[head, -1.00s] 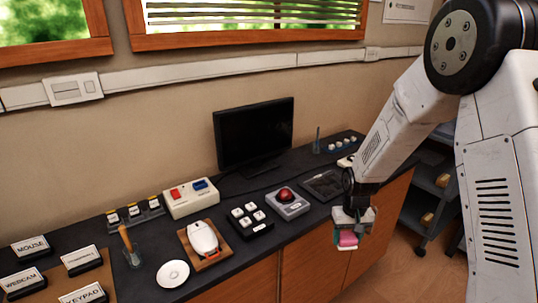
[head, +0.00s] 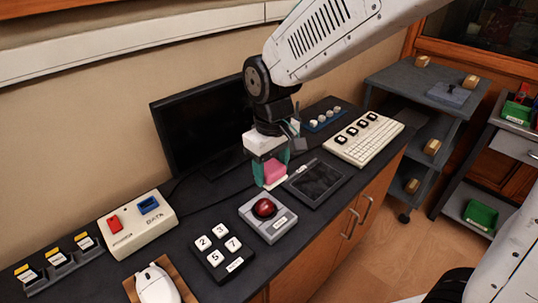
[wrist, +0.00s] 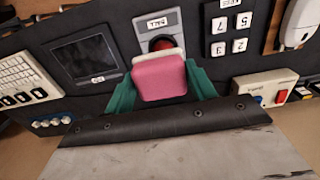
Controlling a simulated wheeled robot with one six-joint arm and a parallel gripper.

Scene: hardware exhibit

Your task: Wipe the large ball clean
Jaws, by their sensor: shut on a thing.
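The large ball (head: 264,208) is dark red and sits in a grey trackball housing (head: 281,226) with a white label on the counter. My gripper (head: 268,172) is shut on a pink block with a pale underside, likely a sponge (head: 273,171), between green fingers. It holds the block above the counter, just behind the ball and apart from it in the head view. In the wrist view the pink sponge (wrist: 159,78) covers part of the ball (wrist: 161,44), whose top edge shows beyond it. Any dirt on the ball is too small to tell.
A black tablet (head: 318,181) lies right of the ball, a keypad (head: 218,251) left. A monitor (head: 200,130) stands behind. A white keyboard (head: 365,140), a data box (head: 138,224) and a mouse (head: 157,286) are farther along the counter.

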